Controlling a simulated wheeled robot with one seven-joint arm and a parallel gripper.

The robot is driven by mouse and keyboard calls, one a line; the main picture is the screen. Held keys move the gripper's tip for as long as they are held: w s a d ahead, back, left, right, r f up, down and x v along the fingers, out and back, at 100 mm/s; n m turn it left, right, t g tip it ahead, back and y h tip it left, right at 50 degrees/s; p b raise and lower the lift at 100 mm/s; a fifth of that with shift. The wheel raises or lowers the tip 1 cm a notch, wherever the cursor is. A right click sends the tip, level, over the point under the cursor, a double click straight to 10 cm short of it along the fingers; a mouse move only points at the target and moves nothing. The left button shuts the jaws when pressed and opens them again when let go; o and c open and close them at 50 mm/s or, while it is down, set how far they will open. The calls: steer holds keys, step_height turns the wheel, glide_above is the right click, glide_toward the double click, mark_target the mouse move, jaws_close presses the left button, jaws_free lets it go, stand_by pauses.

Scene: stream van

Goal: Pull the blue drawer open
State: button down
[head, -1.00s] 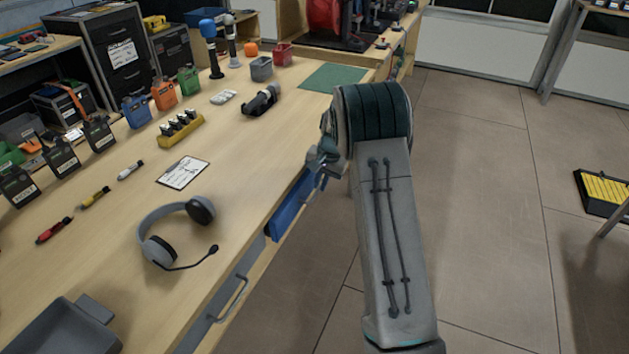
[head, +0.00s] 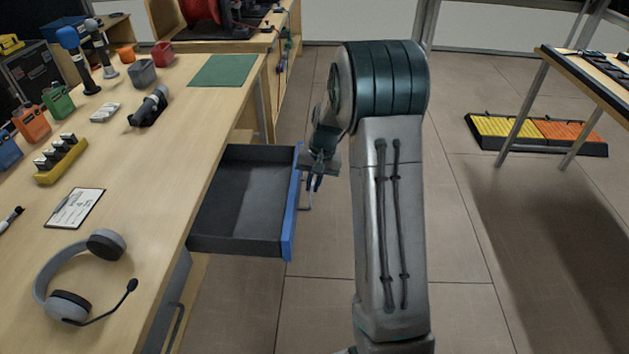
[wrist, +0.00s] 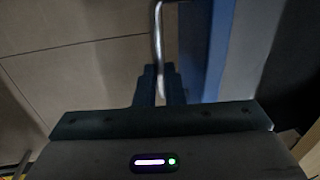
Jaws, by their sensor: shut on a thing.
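The blue drawer (head: 291,215) stands well out from the desk, its dark inside open to view and empty. Its blue front faces the aisle on the right. My gripper (head: 314,183) is at the outer side of that front, shut on the drawer's handle (head: 305,208). In the wrist view, the fingers (wrist: 161,92) close around the metal handle bar (wrist: 158,40), with the blue front (wrist: 207,50) just to the right. The fingertips partly hide the handle.
The wooden desk (head: 150,165) holds a headset (head: 72,305), a clipboard (head: 75,208) and several small items. A grey drawer (head: 172,300) below the near edge is closed. The floor right of my arm is clear up to another table (head: 590,80) and a yellow and orange case (head: 540,132).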

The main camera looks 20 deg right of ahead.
stand_by(0.3)
steer(key=c, duration=1.8)
jaws_free()
steer(key=shift+d, duration=0.1)
step_height(320, 180, up, 14)
steer(key=s+d+p, duration=0.1)
steer(key=d, duration=0.1)
steer(key=shift+d+f+p, duration=0.15)
steer(key=shift+f+p, duration=0.05)
steer(key=shift+p, duration=0.1)
steer(key=shift+s+r, duration=0.1)
steer(key=s+a+r+n+h+p, duration=0.15)
steer(key=s+a+r+p, duration=0.4)
steer(key=s+r, duration=0.55)
steer(key=s+a+r+n+t+p, duration=0.1)
steer(key=s+a+n+t+p, duration=0.1)
steer(key=s, duration=1.3)
steer(key=shift+a+r+p, duration=0.2)
steer(key=shift+a+p, duration=0.55)
steer(key=shift+p, duration=0.5)
